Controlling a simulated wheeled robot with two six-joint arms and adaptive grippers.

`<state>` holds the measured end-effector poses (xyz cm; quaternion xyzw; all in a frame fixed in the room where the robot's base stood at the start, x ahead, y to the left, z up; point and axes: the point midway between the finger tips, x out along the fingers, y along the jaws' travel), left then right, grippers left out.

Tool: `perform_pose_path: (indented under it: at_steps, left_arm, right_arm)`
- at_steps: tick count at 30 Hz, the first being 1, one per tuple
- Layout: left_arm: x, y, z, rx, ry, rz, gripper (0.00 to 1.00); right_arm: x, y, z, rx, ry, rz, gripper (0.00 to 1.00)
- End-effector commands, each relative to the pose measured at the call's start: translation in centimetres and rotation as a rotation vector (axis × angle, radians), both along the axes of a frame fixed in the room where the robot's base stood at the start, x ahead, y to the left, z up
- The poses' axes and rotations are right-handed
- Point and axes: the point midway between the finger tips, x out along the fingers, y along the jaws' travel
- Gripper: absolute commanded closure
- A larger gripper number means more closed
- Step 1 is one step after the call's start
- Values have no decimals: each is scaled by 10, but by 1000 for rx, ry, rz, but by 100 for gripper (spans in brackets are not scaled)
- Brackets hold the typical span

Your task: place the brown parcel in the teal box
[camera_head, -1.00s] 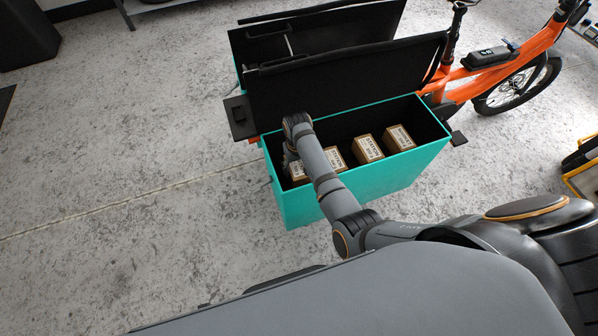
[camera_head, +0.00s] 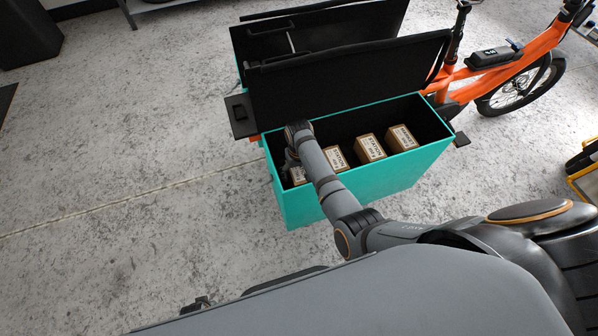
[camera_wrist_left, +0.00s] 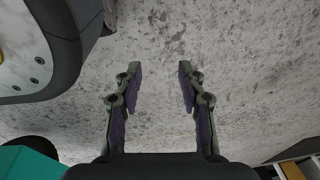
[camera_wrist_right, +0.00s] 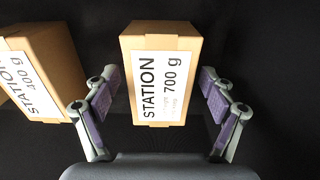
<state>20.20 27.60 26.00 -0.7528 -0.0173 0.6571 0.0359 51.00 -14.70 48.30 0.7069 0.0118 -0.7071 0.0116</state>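The teal box (camera_head: 374,184) stands open on the side of the orange cargo bike, with a row of brown parcels on its dark floor. My right gripper (camera_wrist_right: 160,85) is down inside its left end, open. Its fingers are on either side of a brown parcel labelled "STATION 700 g" (camera_wrist_right: 160,60), with small gaps beside it. That parcel shows partly in the head view (camera_head: 298,176), mostly behind my right arm. Another parcel, labelled "STATION 400 g" (camera_wrist_right: 38,72), is just left in the right wrist view. My left gripper (camera_wrist_left: 161,75) is open and empty above the concrete floor.
Further parcels (camera_head: 334,159) (camera_head: 369,148) (camera_head: 402,138) stand in the box. Its raised black lid (camera_head: 345,80) is behind the opening. The orange bike frame (camera_head: 510,68) is at the right. Concrete floor on the left is clear.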

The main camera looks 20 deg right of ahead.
Motion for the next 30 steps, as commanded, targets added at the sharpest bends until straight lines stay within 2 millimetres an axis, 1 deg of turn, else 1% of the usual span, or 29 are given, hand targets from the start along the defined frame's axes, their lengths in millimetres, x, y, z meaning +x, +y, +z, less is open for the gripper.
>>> perform_pose_path:
  at_steps: [5, 7, 8, 10, 12, 18, 21, 25, 30]
  left_arm:
    - [0, 0, 1, 0, 0, 0, 60]
    - [1, 0, 4, 0, -3, 0, 60]
    - [-3, 0, 4, 0, -1, 0, 60]
    - [-18, 1, 0, 0, 14, 1, 60]
    - [-28, 1, 0, 0, 19, 1, 60]
    - [-52, 2, -1, 1, 24, 1, 60]
    - [-60, 2, -2, 1, 26, 1, 60]
    - [-65, 3, -3, 1, 26, 1, 60]
    - [-67, 3, -4, 1, 26, 0, 60]
  right_arm:
    - [0, 0, 2, 0, 0, 0, 17]
    - [1, 0, 9, 0, -2, 0, 17]
    - [1, 0, 13, 0, -3, 0, 17]
    - [1, 0, 29, 0, -3, 0, 17]
    - [1, 0, 47, 0, -4, 0, 17]
    - [1, 1, 94, 1, -3, 0, 17]
    - [1, 0, 110, 0, -1, 0, 17]
    - [0, 0, 121, 0, 0, 1, 17]
    - [0, 0, 123, -1, 0, 1, 17]
